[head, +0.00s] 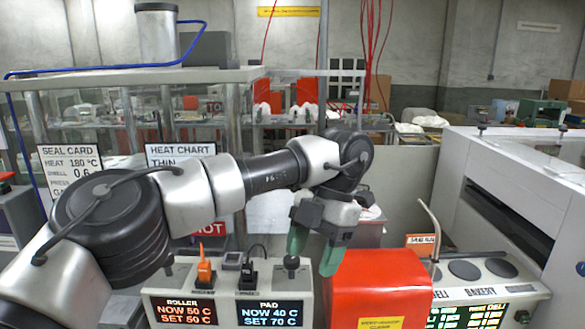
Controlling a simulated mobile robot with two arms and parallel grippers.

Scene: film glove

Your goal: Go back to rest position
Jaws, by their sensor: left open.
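My left arm comes in from the left and reaches across the middle of the head view. My left gripper (314,256) points down with its two green fingers apart, and nothing shows between them. It is above and behind the control box (227,291) with two displays, just left of a red machine cover (380,285). I cannot tell whether a finger touches the cover. My right gripper is out of view.
The control box carries an orange switch (205,268) and a black knob (291,262). A panel with dark round pads (465,269) and green displays stands at the right. A large grey machine (480,165) is behind it. A clear-walled frame with a blue hose (110,67) stands behind my arm.

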